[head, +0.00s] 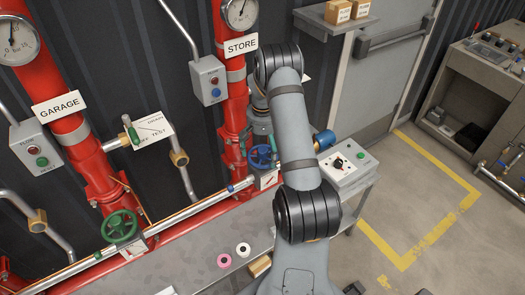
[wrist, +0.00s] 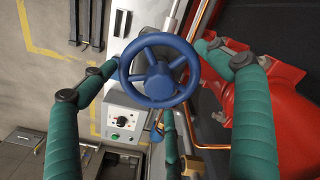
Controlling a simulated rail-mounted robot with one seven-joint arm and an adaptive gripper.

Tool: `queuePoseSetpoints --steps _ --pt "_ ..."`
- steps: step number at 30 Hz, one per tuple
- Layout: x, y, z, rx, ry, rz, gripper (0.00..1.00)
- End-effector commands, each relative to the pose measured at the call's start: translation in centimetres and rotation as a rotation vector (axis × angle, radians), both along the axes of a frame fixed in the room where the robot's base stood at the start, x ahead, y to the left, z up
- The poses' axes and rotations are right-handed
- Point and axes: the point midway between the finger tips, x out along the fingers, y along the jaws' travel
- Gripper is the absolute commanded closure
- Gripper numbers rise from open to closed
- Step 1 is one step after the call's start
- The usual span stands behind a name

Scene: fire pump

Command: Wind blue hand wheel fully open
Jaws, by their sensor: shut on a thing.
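The blue hand wheel (wrist: 158,70) sits in the middle of the wrist view, its round rim, spokes and hub showing. It also shows in the head view (head: 262,157), low on the red STORE riser and partly behind my arm. The valve stem is hidden behind the hub.
A green hand wheel (head: 120,226) is on the GARAGE riser (head: 70,125) at left. A control box (head: 345,165) with knob and green button stands right of the blue wheel. A bench (head: 215,250) with pink and white rings lies below. Red pipe (wrist: 275,90) flanks the right finger.

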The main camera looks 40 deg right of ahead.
Motion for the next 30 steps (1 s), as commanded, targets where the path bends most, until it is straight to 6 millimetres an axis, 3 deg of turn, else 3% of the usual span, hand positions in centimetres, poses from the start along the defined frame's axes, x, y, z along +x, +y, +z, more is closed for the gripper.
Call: queuePoseSetpoints --steps 10,21,30 --pt "-0.05 -0.23 0.03 -0.003 -0.001 0.046 0.43" --pt "-0.08 -0.24 0.06 -0.004 0.0 0.615 0.43" --pt "-0.1 -0.24 -0.02 -0.004 0.0 0.706 0.43"
